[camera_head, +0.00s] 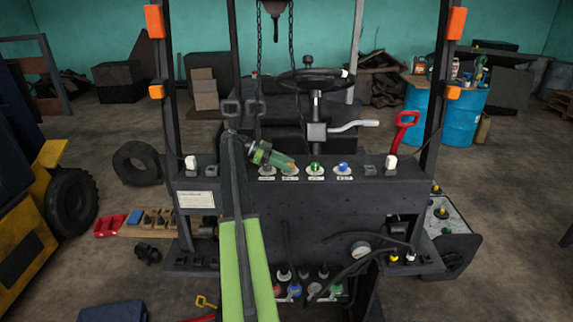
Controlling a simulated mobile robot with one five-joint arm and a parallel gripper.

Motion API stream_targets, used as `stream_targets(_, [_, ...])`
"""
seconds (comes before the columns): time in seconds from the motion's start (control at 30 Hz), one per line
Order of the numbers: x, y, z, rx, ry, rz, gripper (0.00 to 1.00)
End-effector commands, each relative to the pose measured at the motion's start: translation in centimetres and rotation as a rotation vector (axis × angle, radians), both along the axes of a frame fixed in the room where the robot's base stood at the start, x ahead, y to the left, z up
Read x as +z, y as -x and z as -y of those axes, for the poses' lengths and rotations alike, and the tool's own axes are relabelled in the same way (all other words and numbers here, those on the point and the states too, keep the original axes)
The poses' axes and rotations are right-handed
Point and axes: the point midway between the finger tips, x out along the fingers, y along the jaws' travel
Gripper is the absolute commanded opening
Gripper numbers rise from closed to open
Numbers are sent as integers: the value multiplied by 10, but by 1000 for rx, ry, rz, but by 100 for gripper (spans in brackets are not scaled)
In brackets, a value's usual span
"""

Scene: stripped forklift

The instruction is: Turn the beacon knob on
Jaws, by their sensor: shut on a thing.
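A dark forklift dash panel (370,178) carries a row of small knobs with white labels too small to read. My gripper (291,165) reaches in from the left at the end of my green arm and is shut at the second knob from the left, which it mostly hides. A bit of orange shows at the fingertips. A green-topped knob (315,166) and a blue-topped knob (343,167) stand to the right of my gripper. Another knob base (267,173) shows just below my gripper. I cannot read which label names the beacon.
The steering wheel (312,79) and a white-handled lever (355,126) rise behind the panel. A red handle (405,127) stands at its right end. Dark upright posts flank the panel, and a chain hangs behind my arm. The panel right of the blue knob is fairly clear.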

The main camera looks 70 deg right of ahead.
Motion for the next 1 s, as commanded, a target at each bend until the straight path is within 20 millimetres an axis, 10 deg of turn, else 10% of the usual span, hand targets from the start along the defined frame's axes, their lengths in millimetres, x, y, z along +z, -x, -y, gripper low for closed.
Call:
stream_targets(0.07, [0, 0, 0, 0, 0, 2, 0])
stream_targets(0.1, [0, 0, 0, 0, 0, 2, 35])
stream_targets(0.27, [0, 0, 0, 0, 0, 1, 56])
stream_targets(1.0, [0, 6, -10, 239, 0, 1, 56])
